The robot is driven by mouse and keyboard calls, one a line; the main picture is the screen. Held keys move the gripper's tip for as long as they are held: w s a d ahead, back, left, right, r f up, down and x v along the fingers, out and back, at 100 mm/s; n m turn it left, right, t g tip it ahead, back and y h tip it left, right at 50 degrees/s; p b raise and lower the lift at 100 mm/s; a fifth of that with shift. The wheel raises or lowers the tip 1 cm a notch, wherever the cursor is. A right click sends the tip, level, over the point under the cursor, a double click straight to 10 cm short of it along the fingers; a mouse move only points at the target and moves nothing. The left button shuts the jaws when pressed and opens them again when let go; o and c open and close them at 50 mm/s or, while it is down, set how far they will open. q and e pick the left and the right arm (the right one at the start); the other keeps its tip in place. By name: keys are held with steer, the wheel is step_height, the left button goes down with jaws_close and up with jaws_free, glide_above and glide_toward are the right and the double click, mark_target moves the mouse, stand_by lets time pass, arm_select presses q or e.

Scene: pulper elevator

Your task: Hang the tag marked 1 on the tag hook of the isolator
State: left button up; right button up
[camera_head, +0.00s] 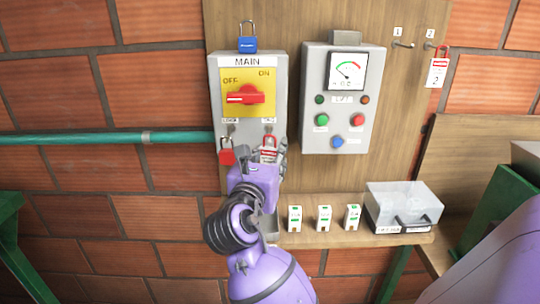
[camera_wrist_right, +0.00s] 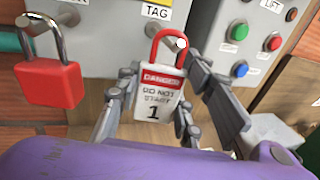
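The tag marked 1 (camera_wrist_right: 160,95) has a white body, a red DANGER band and a red shackle. It stands upright between the fingers of my right gripper (camera_wrist_right: 158,100), and also shows in the head view (camera_head: 268,150). Its shackle is up at the tag hook (camera_wrist_right: 182,43), below the TAG label of the grey isolator (camera_head: 222,75). My left gripper is not in view.
A red padlock (camera_wrist_right: 48,80) hangs left of the tag. A blue padlock (camera_head: 247,44) is on top of the isolator. The lift control box (camera_head: 312,130) stands close right. Peg 1 (camera_head: 402,44) is empty; tag 2 (camera_head: 437,73) hangs beside it. A clear box (camera_head: 404,203) sits on the ledge below.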

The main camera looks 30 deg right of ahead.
steer(key=o, duration=0.5)
steer(key=shift+s+a, duration=0.1)
steer(key=v, duration=1.1)
steer(key=shift+s+a, duration=0.25)
steer(key=shift+s, duration=0.05)
